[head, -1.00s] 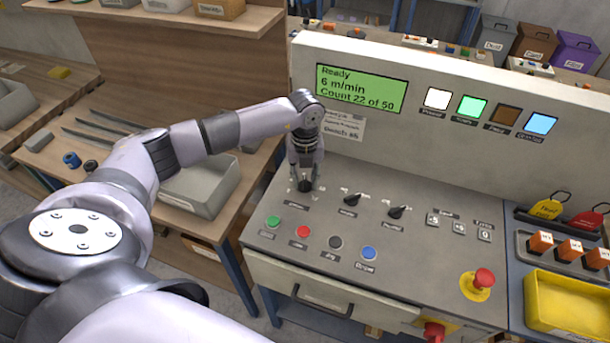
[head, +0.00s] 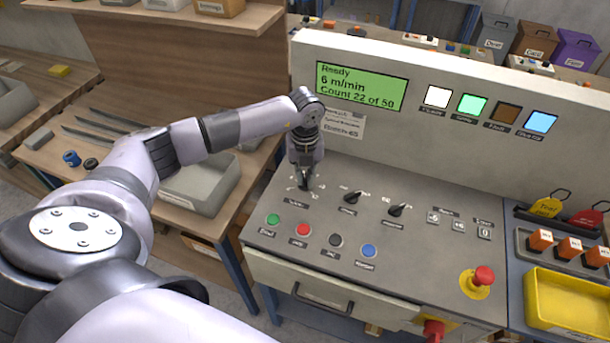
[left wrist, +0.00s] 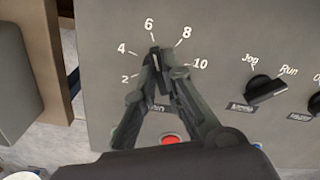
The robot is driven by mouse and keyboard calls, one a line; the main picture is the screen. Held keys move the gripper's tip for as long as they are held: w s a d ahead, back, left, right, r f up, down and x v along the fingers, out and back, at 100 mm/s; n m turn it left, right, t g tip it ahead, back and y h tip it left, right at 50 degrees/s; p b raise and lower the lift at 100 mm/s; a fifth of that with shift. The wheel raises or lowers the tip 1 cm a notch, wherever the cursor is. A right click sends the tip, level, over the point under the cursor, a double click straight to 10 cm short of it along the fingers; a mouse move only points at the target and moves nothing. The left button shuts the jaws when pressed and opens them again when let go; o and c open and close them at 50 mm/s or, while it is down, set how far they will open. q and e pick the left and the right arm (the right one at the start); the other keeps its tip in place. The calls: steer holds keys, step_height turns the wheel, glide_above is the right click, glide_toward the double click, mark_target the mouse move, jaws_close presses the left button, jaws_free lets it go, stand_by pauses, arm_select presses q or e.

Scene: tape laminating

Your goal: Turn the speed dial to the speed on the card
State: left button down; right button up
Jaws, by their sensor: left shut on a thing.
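The speed dial (left wrist: 156,62) is a small dark knob on the sloping grey panel, ringed by the numbers 2, 4, 6, 8 and 10. My left gripper (left wrist: 158,70) is shut on it, and the fingers hide much of the knob; its tip lies just below the 6. In the head view, my left gripper (head: 304,182) reaches down onto the dial at the panel's left. The green display (head: 361,88) reads "Ready", "6 m/min", "Count 22 of 50". A white card (head: 343,124) sits below the display; its print is too small to read surely.
Two more black knobs (head: 353,197) (head: 397,210) stand right of the dial. Green, red, black and blue buttons (head: 303,230) line the front. A red emergency button (head: 484,276) and a yellow tray (head: 566,303) are at right. A grey bin (head: 200,190) is at left.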

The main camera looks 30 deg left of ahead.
arm_select(q)
steer(key=shift+f+m+b, duration=0.15)
steer(key=shift+m+b, duration=0.75)
steer(key=shift+b, duration=0.05)
steer(key=m+b, duration=0.5)
steer(key=m, duration=0.1)
steer(key=shift+m, duration=0.4)
steer(key=shift+m+b, duration=0.5)
steer(key=shift+r, duration=0.2)
steer(key=c, duration=1.7)
jaws_free()
